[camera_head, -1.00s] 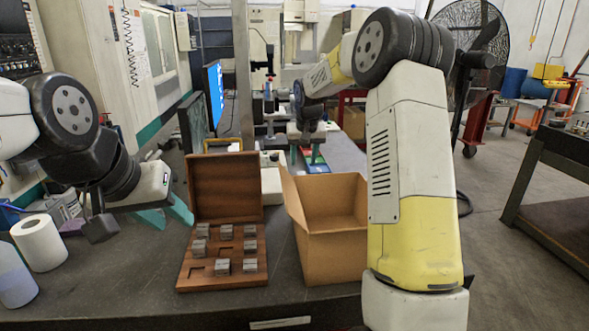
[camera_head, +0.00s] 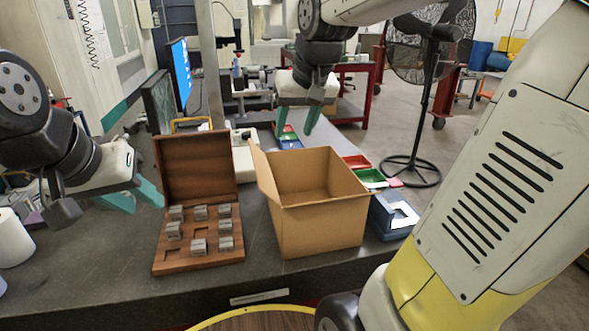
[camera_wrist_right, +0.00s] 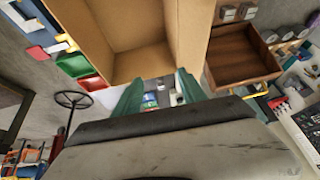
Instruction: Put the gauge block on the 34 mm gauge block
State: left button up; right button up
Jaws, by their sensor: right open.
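Several small grey gauge blocks (camera_head: 198,246) sit in the slots of an open wooden case (camera_head: 161,267) on the dark table. Any markings are too small to read, so I cannot tell which is the 34 mm block. In the right wrist view some blocks (camera_wrist_right: 227,14) show at the top right. My right gripper (camera_head: 297,118) is open and empty, raised behind the cardboard box and well away from the case; its teal fingers also show in the right wrist view (camera_wrist_right: 160,90). My left gripper (camera_head: 134,198) has its fingers apart and empty, left of the case.
An open, empty cardboard box (camera_head: 323,228) stands right of the case. The case's raised lid (camera_head: 195,168) stands behind the blocks. Red and green bins (camera_head: 369,177) and a blue box (camera_head: 391,215) lie at the right. A white roll (camera_head: 12,240) stands far left.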

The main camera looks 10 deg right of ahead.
jog(key=s+a+f+y, duration=0.1)
jog(key=s+f, duration=0.3)
jog(key=s, duration=1)
jog(key=shift+s+t, duration=0.3)
jog(key=shift+t, duration=0.1)
